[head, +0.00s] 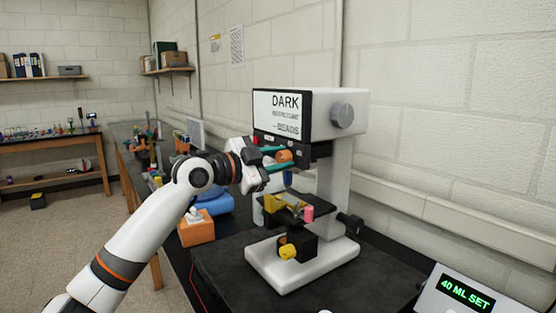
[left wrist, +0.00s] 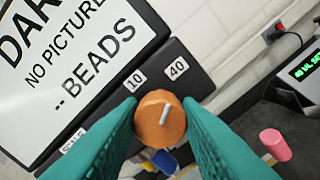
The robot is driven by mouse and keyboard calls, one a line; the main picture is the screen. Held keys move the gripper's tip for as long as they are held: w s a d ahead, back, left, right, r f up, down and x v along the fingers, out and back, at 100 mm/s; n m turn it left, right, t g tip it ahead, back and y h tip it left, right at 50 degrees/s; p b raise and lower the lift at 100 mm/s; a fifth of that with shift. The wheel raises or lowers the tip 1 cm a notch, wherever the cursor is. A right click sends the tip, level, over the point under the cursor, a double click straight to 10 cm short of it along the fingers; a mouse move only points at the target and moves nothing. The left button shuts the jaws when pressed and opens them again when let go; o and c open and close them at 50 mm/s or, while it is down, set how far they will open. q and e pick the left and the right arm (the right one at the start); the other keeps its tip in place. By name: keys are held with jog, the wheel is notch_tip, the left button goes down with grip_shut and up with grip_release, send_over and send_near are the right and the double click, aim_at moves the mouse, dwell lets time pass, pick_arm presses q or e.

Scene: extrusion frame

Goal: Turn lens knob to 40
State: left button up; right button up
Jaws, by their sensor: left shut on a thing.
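The lens knob (left wrist: 160,118) is orange, with a short white pointer bar on its face. In the left wrist view the bar's upper end leans up and slightly right, roughly toward the "40" label (left wrist: 177,67). The "10" label (left wrist: 135,80) is up and left of the knob, and a third label is partly hidden. My left gripper (head: 276,162) has its teal fingers shut on the knob's two sides. The white microscope (head: 331,195) carries the knob under its screen (head: 280,115), which reads "DARK", "NO PICTURE" and "BEADS". My right gripper is out of view.
The microscope stands on a dark mat (head: 220,272). A pink cylinder (head: 308,214) and a yellow piece (head: 272,203) are at its stage. An orange block (head: 196,230) stands left of it. A display reading "40 ML SET" (head: 466,292) is at the right front.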

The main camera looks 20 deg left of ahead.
pick_arm(q)
jog(key=o, duration=1)
jog(key=shift+c, duration=0.2)
jog(key=shift+s+a+f+b, duration=0.1)
jog(key=shift+s+a+b, duration=0.2)
jog(key=shift+s+a, duration=0.15)
jog(key=b+v, duration=0.3)
jog(key=v, duration=0.8)
jog(key=shift+b, duration=0.4)
